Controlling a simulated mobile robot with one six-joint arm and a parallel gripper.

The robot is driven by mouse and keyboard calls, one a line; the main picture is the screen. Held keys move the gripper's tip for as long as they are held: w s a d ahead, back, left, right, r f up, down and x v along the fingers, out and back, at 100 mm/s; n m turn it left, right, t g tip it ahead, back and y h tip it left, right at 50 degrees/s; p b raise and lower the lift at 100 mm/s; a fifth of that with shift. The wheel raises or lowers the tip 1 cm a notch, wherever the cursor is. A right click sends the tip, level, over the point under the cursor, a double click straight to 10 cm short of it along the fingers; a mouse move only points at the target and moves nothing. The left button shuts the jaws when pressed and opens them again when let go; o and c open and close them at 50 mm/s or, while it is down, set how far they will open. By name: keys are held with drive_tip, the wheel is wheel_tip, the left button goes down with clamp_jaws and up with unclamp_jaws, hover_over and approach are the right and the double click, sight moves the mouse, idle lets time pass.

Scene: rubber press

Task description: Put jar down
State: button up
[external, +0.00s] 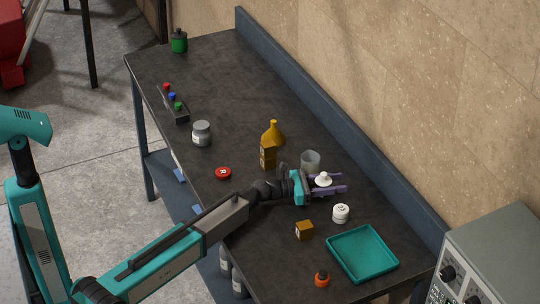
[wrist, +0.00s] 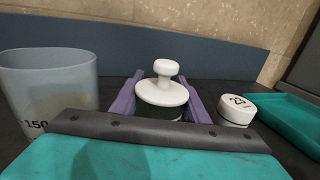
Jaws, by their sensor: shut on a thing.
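The jar (external: 323,180) has a round white lid with a knob; it also shows in the wrist view (wrist: 163,92), where a strip of dark green body shows under the lid. My gripper (external: 341,182) has its purple fingers on both sides of the jar and is shut on it. The jar looks upright. The fingers and the front of my gripper hide most of its body, so I cannot tell whether its bottom touches the dark table (external: 225,90).
A clear beaker (external: 311,159) stands close on the left in the wrist view. A white container (external: 341,213) stands right of the jar. An amber bottle (external: 273,134), a small box (external: 304,230), an orange-capped bottle (external: 322,279) and a teal tray (external: 363,254) are nearby.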

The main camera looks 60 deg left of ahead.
drive_tip(key=shift+f, duration=0.15)
drive_tip(key=o, duration=1.5)
drive_tip(key=shift+r, duration=0.25)
drive_tip(key=b+v, duration=0.1)
drive_tip(key=v, duration=1.1)
drive_tip(key=shift+r, duration=0.1)
